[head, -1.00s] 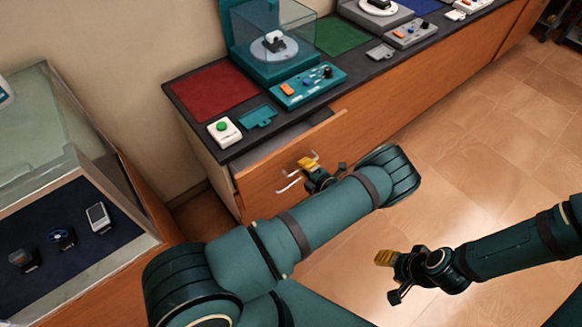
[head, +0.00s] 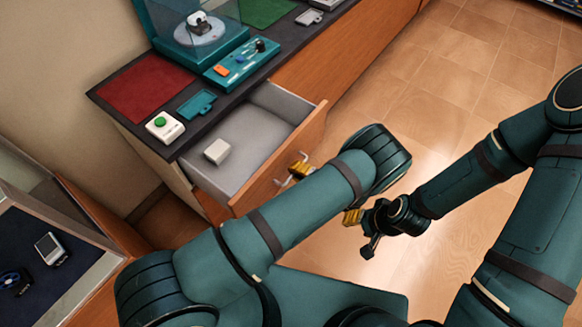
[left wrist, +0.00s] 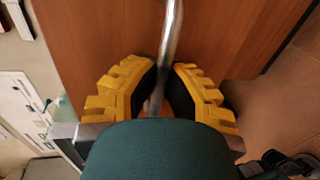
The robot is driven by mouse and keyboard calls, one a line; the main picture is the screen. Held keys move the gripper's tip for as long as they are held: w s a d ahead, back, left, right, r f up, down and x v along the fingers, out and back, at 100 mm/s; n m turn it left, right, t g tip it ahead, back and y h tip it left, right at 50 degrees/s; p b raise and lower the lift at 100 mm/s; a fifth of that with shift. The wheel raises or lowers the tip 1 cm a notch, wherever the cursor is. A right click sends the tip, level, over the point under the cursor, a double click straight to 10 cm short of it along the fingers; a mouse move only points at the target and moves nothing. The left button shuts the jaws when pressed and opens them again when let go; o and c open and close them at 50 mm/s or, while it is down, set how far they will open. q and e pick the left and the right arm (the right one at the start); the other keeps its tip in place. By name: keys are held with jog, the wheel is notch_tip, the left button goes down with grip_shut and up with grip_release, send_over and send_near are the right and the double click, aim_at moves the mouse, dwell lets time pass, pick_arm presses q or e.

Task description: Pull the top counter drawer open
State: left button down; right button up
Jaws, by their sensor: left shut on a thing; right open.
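The top counter drawer (head: 312,138) has a wooden front and a grey inside, and it stands open, pulled well out from under the dark countertop. A small white box (head: 217,151) lies inside it. My left gripper (head: 300,165) is at the metal handle (head: 284,183) on the drawer front. In the left wrist view, the yellow-padded fingers of the left gripper (left wrist: 163,85) sit on both sides of the handle bar (left wrist: 172,35), shut on it. My left forearm hides part of the drawer front. My right gripper (head: 356,218) is open and empty over the floor.
On the countertop are a red mat (head: 145,87), a white box with a green button (head: 165,126), a teal plate (head: 197,104), a teal control panel (head: 241,63) and a clear-covered turntable (head: 195,28). A display case (head: 70,215) stands at left. The tiled floor at right is clear.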

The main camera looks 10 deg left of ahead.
aim_at(287, 148)
pick_arm(q)
jog(key=c, duration=1)
grip_release()
notch_tip(287, 148, up, 10)
jog(key=shift+r, duration=0.1)
